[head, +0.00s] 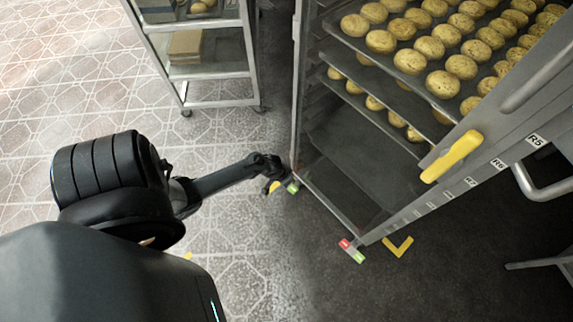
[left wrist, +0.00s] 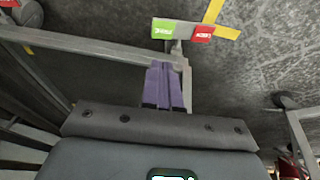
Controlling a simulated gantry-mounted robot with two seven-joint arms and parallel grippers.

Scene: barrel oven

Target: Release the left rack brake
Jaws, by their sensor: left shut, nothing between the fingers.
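The left rack brake is a small pedal with a green and a red end at the foot of the tall rack's left post. In the head view only its green end (head: 293,188) shows beside my left gripper (head: 270,180). In the left wrist view the whole pedal (left wrist: 183,30) shows, green on the left and red on the right. My left gripper's purple fingers (left wrist: 165,85) are shut and empty, pointing at the pedal's middle; I cannot tell whether they touch it. The rack's right brake (head: 352,251) shows red and green. My right gripper is out of view.
The tall rack (head: 297,90) holds trays of round buns (head: 410,61). A yellow handle (head: 452,157) sticks out at its right post. Yellow floor marks (head: 398,246) lie near its feet. A smaller shelf cart (head: 213,74) stands behind.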

